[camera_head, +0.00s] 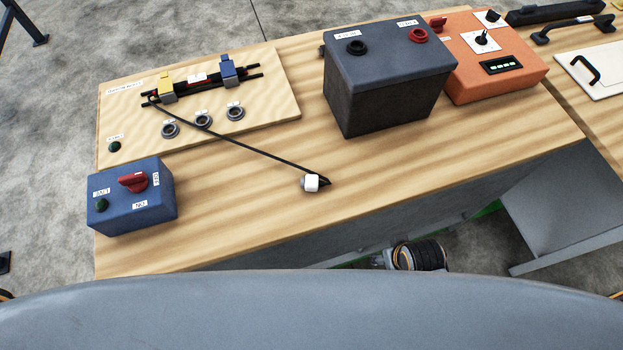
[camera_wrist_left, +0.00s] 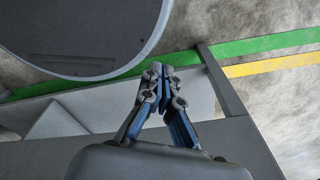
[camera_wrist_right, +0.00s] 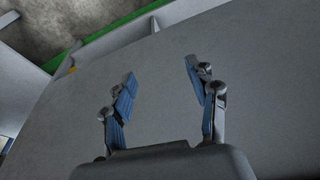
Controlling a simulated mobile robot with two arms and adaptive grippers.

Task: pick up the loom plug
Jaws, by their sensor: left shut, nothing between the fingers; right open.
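The loom plug (camera_head: 311,183) is a small white and grey connector with a black tip, lying on the wooden bench top (camera_head: 400,170) near its front edge. A thin black cable runs from it up and left to the wooden board (camera_head: 270,80). In the left wrist view my left gripper (camera_wrist_left: 161,70) is shut and empty, its fingertips together. In the right wrist view my right gripper (camera_wrist_right: 160,75) is open and empty over a plain grey surface. Neither wrist view shows the plug. Neither gripper is near the plug in the head view.
A blue switch box (camera_head: 130,198) with a red knob stands left of the plug. A large dark battery (camera_head: 385,80) stands behind it to the right, and an orange box (camera_head: 495,60) beyond that. The bench around the plug is clear apart from its cable.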

